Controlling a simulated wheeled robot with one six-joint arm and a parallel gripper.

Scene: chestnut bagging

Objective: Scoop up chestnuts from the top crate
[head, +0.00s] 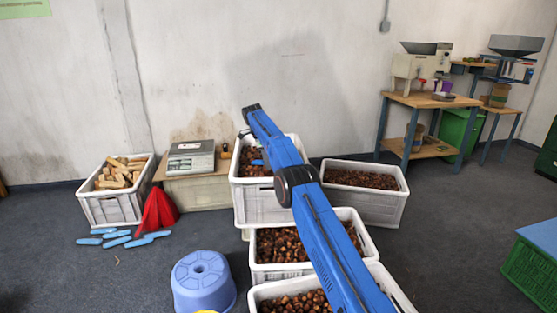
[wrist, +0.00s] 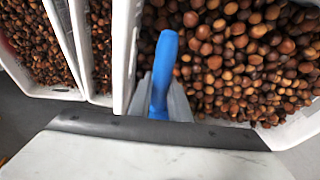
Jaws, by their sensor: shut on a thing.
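The top crate (head: 262,208) is a white crate full of brown chestnuts (head: 252,158), behind my blue arm in the head view. In the wrist view its chestnuts (wrist: 240,60) fill the middle and right, inside a white rim (wrist: 125,50). My gripper (wrist: 163,98) is shut on a blue scoop (wrist: 162,72), whose handle shows between the grey fingers, over the chestnuts near the left rim. A small blue part shows in the crate in the head view; I cannot tell whether it is the scoop. Whether the scoop touches or holds chestnuts cannot be told.
More chestnut crates stand in front (head: 258,270) and to the right (head: 376,203). A scale (head: 190,158), a crate of wooden blocks (head: 110,208), a red cone-like object (head: 158,208), several blue pieces (head: 117,240) and a blue stool (head: 203,282) are at left.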

